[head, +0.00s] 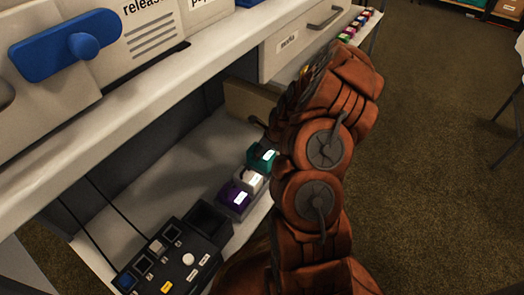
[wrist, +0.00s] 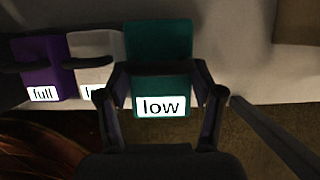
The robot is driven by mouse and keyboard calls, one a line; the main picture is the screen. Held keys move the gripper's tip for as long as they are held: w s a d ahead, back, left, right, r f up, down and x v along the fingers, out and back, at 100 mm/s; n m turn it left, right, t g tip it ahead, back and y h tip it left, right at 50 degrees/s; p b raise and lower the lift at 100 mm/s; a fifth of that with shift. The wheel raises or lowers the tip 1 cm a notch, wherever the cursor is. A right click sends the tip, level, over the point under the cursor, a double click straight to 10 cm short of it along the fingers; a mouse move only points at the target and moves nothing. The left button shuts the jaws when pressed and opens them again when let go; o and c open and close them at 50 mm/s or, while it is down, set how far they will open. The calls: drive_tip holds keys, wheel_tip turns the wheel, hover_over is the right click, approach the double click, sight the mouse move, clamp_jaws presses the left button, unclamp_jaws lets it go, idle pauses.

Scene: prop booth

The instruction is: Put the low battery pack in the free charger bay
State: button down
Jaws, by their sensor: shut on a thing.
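The low battery pack (wrist: 160,83) is teal with a white label reading "low" in the wrist view. It also shows in the head view (head: 261,157) at the far end of a short row of packs on the shelf. My gripper (wrist: 160,97) is shut on it, one finger on each side. In the head view my arm hides the gripper. The charger (head: 172,262) is a dark box at the front of the shelf with several bays, buttons and labels. A dark empty-looking opening (head: 209,220) lies at its right end, beside the packs.
A purple pack (wrist: 46,70) labelled "full" and a white pack (wrist: 93,62), its label partly hidden, stand left of the teal one. The shelf (head: 150,195) has clear room behind the packs. A counter edge (head: 130,110) overhangs it. A drawer (head: 300,42) is at the back.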

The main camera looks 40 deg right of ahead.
drive_tip(key=shift+f+p, duration=0.3)
drive_tip(key=shift+f, duration=2.1)
idle(0.4)
drive_tip(key=shift+c, duration=0.5)
unclamp_jaws()
drive_tip(key=v, duration=1.2)
drive_tip(key=shift+s, duration=0.1)
idle(0.8)
